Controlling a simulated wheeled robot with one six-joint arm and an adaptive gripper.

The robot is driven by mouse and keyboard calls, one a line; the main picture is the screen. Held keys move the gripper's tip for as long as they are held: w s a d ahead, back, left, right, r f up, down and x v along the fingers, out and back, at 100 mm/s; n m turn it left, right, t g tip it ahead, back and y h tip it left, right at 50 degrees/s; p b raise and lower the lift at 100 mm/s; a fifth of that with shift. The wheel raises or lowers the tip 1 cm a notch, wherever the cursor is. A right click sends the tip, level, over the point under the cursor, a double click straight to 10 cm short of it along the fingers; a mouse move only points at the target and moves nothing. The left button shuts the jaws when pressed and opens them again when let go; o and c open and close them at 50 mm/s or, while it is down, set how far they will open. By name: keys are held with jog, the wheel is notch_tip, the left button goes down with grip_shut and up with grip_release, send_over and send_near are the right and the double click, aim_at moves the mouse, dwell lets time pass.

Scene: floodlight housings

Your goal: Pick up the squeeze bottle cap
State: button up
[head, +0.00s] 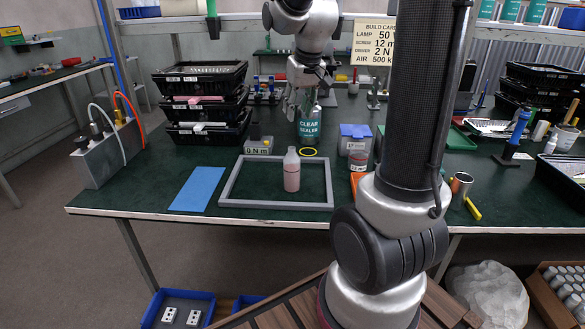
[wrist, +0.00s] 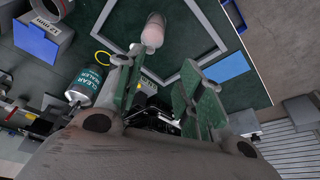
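A squeeze bottle (head: 291,172) with pale pink contents and a whitish narrow top stands upright inside the grey frame (head: 226,184) on the green table. In the wrist view the bottle (wrist: 153,32) shows beyond my fingertips, at the top. I cannot make out a separate cap on it or elsewhere. My gripper (head: 303,98) is in the air towards the back of the table, in line with the clear sealer bottle (head: 309,126) in the head view. In the wrist view my gripper (wrist: 163,60) has its two green-padded fingers apart, with nothing held between them.
A blue mat (head: 198,189) lies left of the frame. A yellow ring (head: 308,152) lies behind it. My arm hides part of the table's right side.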

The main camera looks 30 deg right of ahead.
jog(key=shift+m+g, duration=0.4)
jog(key=shift+m, duration=0.2)
jog(key=w+d+f, duration=0.3)
jog(key=w+f, duration=0.3)
jog(key=f, duration=0.3)
jog(key=w+d+f, duration=0.3)
jog(key=w+f, duration=0.4)
jog(key=f, duration=0.3)
jog(key=w+d+f, duration=0.3)
jog(key=w+f, duration=0.3)
jog(key=f, duration=0.4)
jog(key=shift+w+d, duration=0.2)
jog(key=shift+d, duration=0.1)
jog(key=shift+w+f, duration=0.1)
jog(key=shift+f, duration=0.2)
jog(key=shift+c, duration=0.3)
jog(key=c, duration=0.4)
